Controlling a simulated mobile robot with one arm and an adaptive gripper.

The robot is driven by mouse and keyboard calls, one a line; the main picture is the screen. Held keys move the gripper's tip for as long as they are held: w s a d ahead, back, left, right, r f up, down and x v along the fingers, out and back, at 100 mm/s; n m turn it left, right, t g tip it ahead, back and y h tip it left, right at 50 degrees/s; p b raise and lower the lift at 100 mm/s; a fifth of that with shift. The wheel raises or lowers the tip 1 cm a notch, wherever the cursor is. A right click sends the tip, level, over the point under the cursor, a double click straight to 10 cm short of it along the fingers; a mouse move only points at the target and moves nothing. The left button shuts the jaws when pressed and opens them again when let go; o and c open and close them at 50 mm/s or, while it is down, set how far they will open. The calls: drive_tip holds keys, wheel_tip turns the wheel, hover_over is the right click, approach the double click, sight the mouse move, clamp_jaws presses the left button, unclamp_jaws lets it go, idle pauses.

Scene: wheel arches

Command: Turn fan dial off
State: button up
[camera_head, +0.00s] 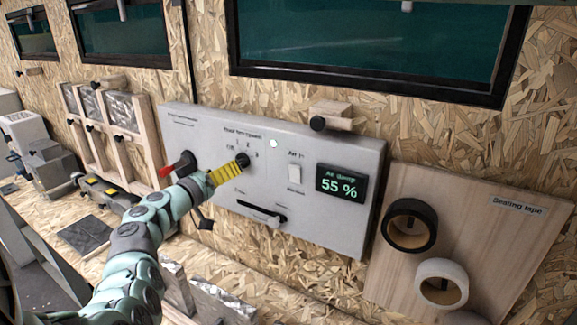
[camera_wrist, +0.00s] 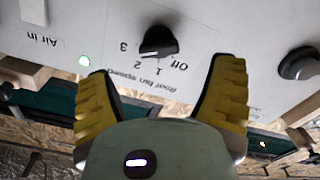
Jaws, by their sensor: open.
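The fan dial (camera_wrist: 158,42) is a black knob on a light grey panel, labelled "Roof fan speed" with Off, 1, 2 and 3. The wrist view shows it upside down. Its pale mark appears turned toward the 3 side, away from Off. The dial also shows in the head view (camera_head: 243,160), partly behind my gripper. My gripper (camera_wrist: 165,69) has yellow fingers, spread open and empty, with the dial between and just beyond the tips. In the head view my gripper (camera_head: 225,173) is close to the dial; contact is not clear.
The panel (camera_head: 335,228) also holds a red-and-black knob (camera_head: 179,166) to the left, a slider (camera_head: 272,220) below, a white switch (camera_head: 295,173) and a display (camera_head: 341,185) reading 55 %. A wooden block (camera_head: 331,116) sits above. Tape rolls (camera_head: 409,225) hang at right.

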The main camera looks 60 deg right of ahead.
sight(238, 160)
drive_tip(key=shift+w+d+b, duration=0.1)
drive_tip(key=shift+d+b, duration=0.7)
drive_tip(key=shift+d, duration=2.15)
drive_tip(key=shift+c, duration=0.3)
drive_tip(key=shift+w, duration=0.1)
drive_tip(key=c, duration=1.1)
drive_tip(key=shift+c, duration=0.2)
